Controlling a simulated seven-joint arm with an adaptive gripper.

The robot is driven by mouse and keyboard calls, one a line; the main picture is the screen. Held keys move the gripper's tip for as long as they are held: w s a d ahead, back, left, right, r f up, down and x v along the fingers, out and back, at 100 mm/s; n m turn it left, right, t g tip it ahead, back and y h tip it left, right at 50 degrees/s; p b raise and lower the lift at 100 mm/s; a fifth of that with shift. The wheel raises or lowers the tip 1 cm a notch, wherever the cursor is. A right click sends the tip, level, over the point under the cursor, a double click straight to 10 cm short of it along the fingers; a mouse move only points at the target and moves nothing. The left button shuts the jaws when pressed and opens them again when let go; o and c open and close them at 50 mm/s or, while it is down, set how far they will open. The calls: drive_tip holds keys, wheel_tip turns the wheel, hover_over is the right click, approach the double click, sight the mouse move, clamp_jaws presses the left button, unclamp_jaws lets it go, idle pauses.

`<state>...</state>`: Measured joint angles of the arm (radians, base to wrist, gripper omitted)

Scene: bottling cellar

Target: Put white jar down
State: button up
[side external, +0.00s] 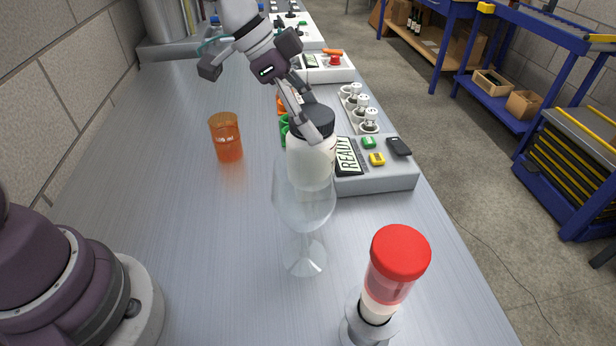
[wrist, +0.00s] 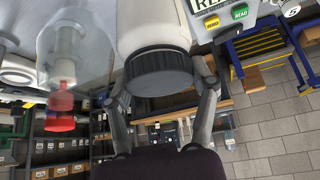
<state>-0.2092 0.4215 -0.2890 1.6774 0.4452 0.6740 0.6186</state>
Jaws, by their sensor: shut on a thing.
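The white jar (side external: 311,163) with a black lid (side external: 316,120) is held upright by my gripper (side external: 309,124), whose fingers close on it near the lid. In the side external view the jar is behind the bowl of a clear wine glass (side external: 304,208) and partly seen through it. I cannot tell whether the jar's base touches the bench. In the wrist view the jar (wrist: 152,28) and its ribbed black lid (wrist: 158,72) fill the space between the fingers (wrist: 164,100). The glass (wrist: 88,38) shows to the left of the jar there.
An orange cup (side external: 226,138) stands to the left on the metal bench (side external: 170,215). A grey device (side external: 385,176) with a "READY" display is just right of the jar. A red-capped container (side external: 395,270) stands at the front. The bench left of the glass is clear.

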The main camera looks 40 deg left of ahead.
drive_tip(key=s+a+m+g, duration=0.1)
drive_tip(key=s+a+m, duration=0.1)
drive_tip(key=s, duration=0.3)
drive_tip(key=s+a+f+m+g+h, duration=0.1)
drive_tip(key=s+m+g, duration=0.1)
drive_tip(key=s, duration=0.4)
drive_tip(key=shift+a+f+m, duration=0.3)
drive_tip(key=shift+a+m, duration=0.05)
drive_tip(key=shift+m, duration=0.45)
drive_tip(key=s+d+m+g, duration=0.3)
drive_tip(key=s+d+m, duration=0.3)
drive_tip(key=s+d, duration=0.2)
drive_tip(key=shift+s+d+r+m+g+y, duration=0.2)
drive_tip(key=shift+d+r+m+g+y, duration=0.1)
drive_tip(key=shift+d+r+m, duration=0.1)
wheel_tip(320, 180, down, 8)
drive_tip(key=shift+s+d, duration=0.15)
drive_tip(key=shift+s, duration=0.15)
drive_tip(key=shift+f, duration=0.1)
drive_tip(key=o, duration=1.2)
